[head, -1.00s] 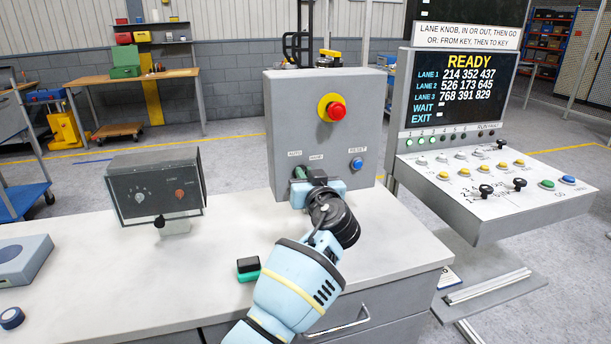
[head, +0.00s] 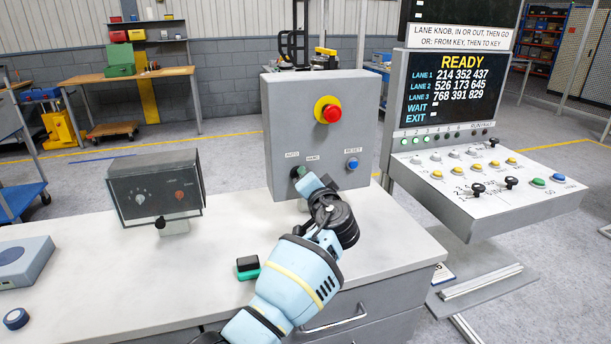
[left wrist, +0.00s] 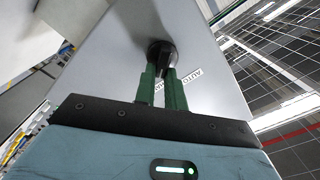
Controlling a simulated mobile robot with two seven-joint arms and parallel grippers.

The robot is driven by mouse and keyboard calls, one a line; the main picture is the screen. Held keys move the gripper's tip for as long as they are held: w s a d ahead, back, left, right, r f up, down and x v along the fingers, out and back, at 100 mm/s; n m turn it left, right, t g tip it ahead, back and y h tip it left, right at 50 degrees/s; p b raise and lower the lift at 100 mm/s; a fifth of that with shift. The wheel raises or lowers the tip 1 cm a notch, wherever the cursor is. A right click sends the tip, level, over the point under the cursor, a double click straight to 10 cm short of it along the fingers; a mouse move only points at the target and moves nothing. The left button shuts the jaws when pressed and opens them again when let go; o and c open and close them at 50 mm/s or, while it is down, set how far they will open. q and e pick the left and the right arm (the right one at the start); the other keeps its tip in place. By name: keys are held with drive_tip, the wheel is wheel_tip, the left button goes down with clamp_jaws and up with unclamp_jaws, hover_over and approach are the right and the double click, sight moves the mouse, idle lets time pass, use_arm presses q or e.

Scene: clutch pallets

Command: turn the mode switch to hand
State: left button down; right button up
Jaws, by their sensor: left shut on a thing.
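The mode switch is a black knob (left wrist: 161,54) on the front of the grey control box (head: 350,110), below the AUTO and HAND labels. My left gripper (head: 300,174) is at the knob, low on the box front, with its blue palm tilted. In the left wrist view, its two green fingers (left wrist: 161,76) stand on either side of the knob and are shut on it. The AUTO label (left wrist: 195,77) shows beside the fingers; the other label is partly covered. In the head view my gripper hides the knob, so its pointing direction cannot be told. My right gripper is not in view.
The box carries a red emergency button (head: 331,113) and a blue reset button (head: 352,164). A dark meter box (head: 155,187) and a black-and-green block (head: 248,267) stand on the bench (head: 110,255). A console (head: 480,205) stands at right.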

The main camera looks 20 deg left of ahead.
use_arm(q)
drive_tip(key=shift+m, duration=0.6)
drive_tip(key=shift+f, duration=0.15)
drive_tip(key=c, duration=1.5)
unclamp_jaws()
drive_tip(key=shift+o, duration=0.2)
drive_tip(key=v, duration=0.7)
drive_tip(key=shift+s+d, duration=0.25)
drive_tip(key=shift+s, duration=0.1)
